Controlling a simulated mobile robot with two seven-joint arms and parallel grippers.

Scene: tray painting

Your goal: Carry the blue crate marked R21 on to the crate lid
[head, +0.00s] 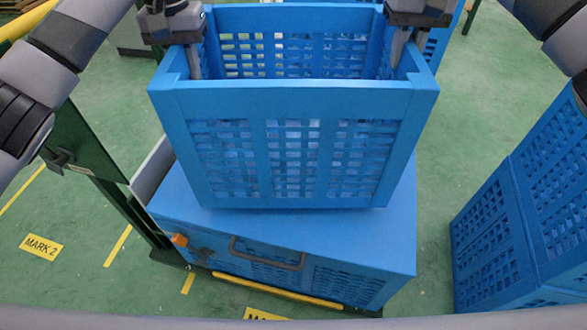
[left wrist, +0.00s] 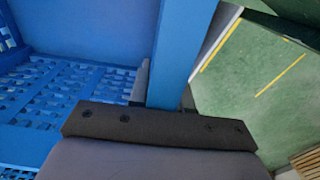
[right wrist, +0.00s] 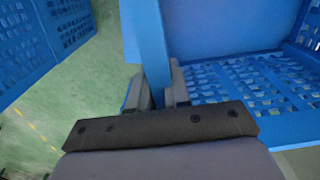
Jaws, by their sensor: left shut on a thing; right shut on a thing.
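A blue slatted open-topped crate (head: 285,110) is upright between my two grippers in the head view. Its R21 mark is not visible. My left gripper (head: 193,62) is shut on its left wall, which also shows in the left wrist view (left wrist: 187,50). My right gripper (head: 399,48) is shut on its right wall, seen in the right wrist view (right wrist: 147,40). Below is a flat blue crate lid (head: 300,228) on a lower crate (head: 335,285). The held crate is over the lid's middle and back; I cannot tell whether they touch.
Blue slatted crates (head: 525,200) stand at the right. A dark green post frame (head: 85,150) is at the left. A grey handle (head: 267,253) and an orange piece (head: 179,240) are on the lower crate's front. Green floor with a MARK 2 label (head: 41,246) is clear at lower left.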

